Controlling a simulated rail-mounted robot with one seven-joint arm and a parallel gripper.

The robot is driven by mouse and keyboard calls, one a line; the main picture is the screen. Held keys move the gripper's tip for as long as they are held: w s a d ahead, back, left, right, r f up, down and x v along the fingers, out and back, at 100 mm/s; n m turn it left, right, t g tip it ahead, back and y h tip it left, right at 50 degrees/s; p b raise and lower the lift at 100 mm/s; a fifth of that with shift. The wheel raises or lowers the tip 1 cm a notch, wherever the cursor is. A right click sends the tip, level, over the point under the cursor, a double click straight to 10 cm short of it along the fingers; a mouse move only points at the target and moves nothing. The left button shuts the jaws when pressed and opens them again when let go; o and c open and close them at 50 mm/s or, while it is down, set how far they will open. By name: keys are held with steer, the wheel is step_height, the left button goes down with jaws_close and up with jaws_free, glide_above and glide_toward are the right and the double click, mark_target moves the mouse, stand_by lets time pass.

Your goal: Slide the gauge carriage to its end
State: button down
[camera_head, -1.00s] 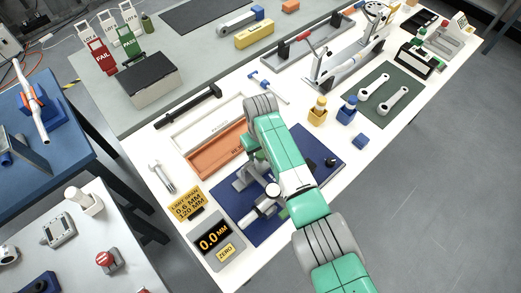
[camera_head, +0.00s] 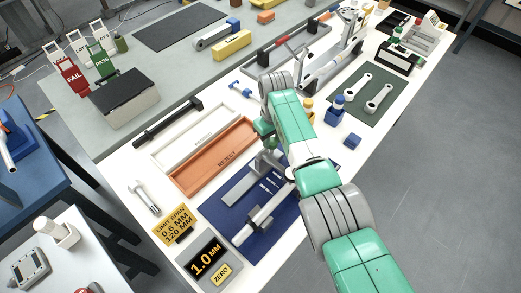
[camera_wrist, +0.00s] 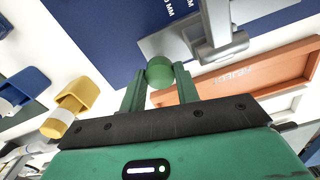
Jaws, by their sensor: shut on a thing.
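The grey gauge (camera_head: 265,218) lies on a dark blue mat (camera_head: 245,238). Its grey carriage (camera_head: 268,163) is at the gauge's far end, partly hidden by my arm. In the wrist view, a round green knob (camera_wrist: 159,71) sits between the fingertips of my gripper (camera_wrist: 158,80), which is shut on it. A grey post and plate (camera_wrist: 216,38) stand right beside the knob.
The orange REJECT tray (camera_head: 208,168) and a white tray (camera_head: 165,157) lie beside the mat. A yellow limit card (camera_head: 174,227) is near the readout. Yellow (camera_wrist: 75,97) and blue (camera_wrist: 27,86) holders stand close to my gripper.

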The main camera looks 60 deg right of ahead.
steer(key=shift+f, duration=0.1)
steer(key=c, duration=1.5)
jaws_free()
steer(key=shift+d, duration=0.1)
steer(key=o, duration=0.5)
steer(key=shift+d, duration=0.2)
steer(key=shift+c, duration=0.2)
steer(key=shift+a, duration=0.1)
step_height(320, 180, up, 8)
steer(key=shift+p, duration=0.9)
